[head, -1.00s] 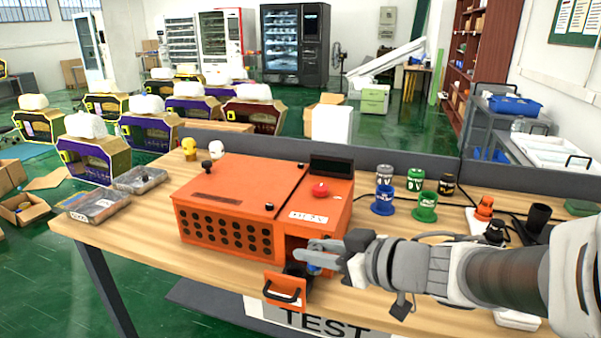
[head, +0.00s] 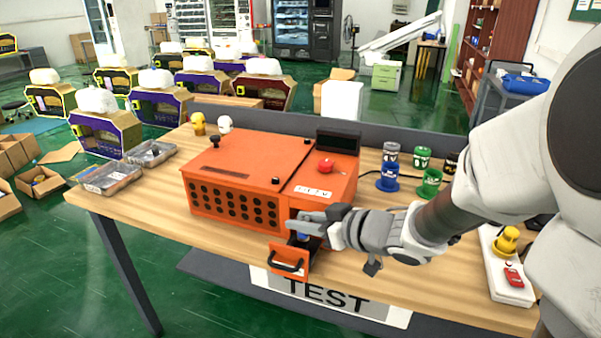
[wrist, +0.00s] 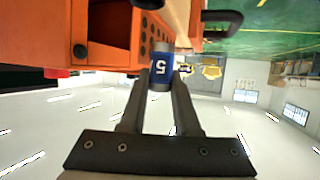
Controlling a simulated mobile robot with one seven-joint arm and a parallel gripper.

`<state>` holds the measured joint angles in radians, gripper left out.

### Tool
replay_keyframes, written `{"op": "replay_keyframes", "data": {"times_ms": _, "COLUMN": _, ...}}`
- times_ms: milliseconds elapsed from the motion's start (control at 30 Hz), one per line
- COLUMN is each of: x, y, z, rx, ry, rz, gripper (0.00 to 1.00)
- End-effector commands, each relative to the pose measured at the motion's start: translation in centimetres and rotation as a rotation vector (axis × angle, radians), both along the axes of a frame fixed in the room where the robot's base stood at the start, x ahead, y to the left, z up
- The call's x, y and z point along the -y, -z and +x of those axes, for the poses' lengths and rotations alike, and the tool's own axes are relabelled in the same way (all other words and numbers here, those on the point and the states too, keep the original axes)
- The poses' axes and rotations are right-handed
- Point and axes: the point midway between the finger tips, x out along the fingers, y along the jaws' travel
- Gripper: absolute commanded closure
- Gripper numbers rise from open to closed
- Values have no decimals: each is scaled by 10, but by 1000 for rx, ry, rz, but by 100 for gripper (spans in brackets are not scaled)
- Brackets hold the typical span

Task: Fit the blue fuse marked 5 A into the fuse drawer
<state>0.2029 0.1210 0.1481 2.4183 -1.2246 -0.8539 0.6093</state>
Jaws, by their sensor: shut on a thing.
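The blue fuse (wrist: 162,68) shows a white 5 on its body and grey metal ends in the wrist view. My gripper (wrist: 160,84) is shut on it. In the head view the fuse (head: 303,237) is a small blue patch under my gripper (head: 303,226), mostly hidden by the fingers. The fuse drawer (head: 289,262) is pulled out of the lower front of the orange tester, with a black handle on its front. My gripper is over the drawer, close to the tester. I cannot tell whether the fuse touches the drawer's inside, which is largely hidden.
The orange tester (head: 240,160) has a red button (head: 326,166) and a dark display on top. Blue (head: 388,178) and green (head: 430,182) holders stand to its right. Clear trays (head: 110,177) lie at left. A white box with a yellow knob (head: 507,240) is at the right front.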

Motion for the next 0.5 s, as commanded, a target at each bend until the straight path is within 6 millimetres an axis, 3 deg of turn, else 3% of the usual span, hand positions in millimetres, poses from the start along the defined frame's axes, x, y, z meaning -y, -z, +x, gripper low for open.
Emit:
{"op": "replay_keyframes", "data": {"times_ms": 33, "x": -2, "y": 10, "z": 10, "rx": -2, "ry": -1, "rz": 2, "gripper": 100}}
{"op": "replay_keyframes", "data": {"times_ms": 200, "x": -7, "y": 21, "z": 33, "rx": 1, "ry": 0, "rz": 1, "gripper": 100}}
{"op": "replay_keyframes", "data": {"times_ms": 367, "x": -8, "y": 26, "z": 39, "rx": 0, "ry": 0, "rz": 0, "gripper": 100}}
{"op": "replay_keyframes", "data": {"times_ms": 500, "x": -8, "y": 45, "z": 39, "rx": -3, "ry": 2, "rz": 2, "gripper": 100}}
